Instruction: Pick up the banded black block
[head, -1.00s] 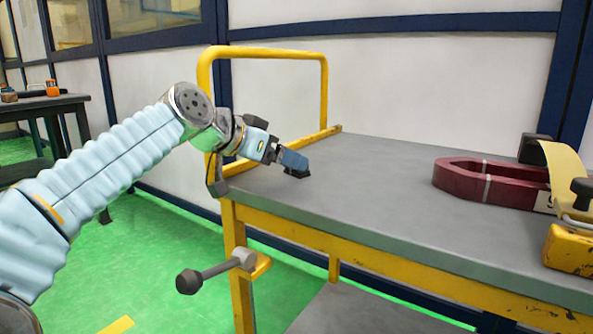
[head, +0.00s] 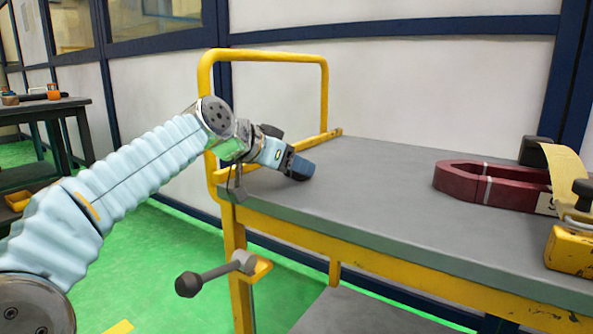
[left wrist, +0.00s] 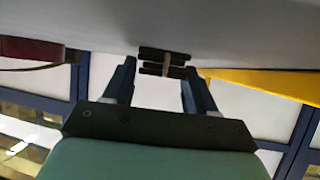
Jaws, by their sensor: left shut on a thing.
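The banded black block (left wrist: 150,54) shows in the left wrist view as dark bars with a pale tan band across the middle. It sits between the fingertips of my left gripper (left wrist: 160,66), which is shut on it. In the head view my left gripper (head: 300,169) is low over the left end of the grey table (head: 390,210), tilted down to the right. There its fingers mostly hide the block, and I cannot tell whether the block touches the tabletop. My right gripper is in neither view.
A dark red U-shaped piece (head: 462,180) with pale bands lies on the table at the right. A yellow tool (head: 568,250) stands at the right edge. A yellow rail (head: 324,95) rises at the table's left end. The middle of the table is clear.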

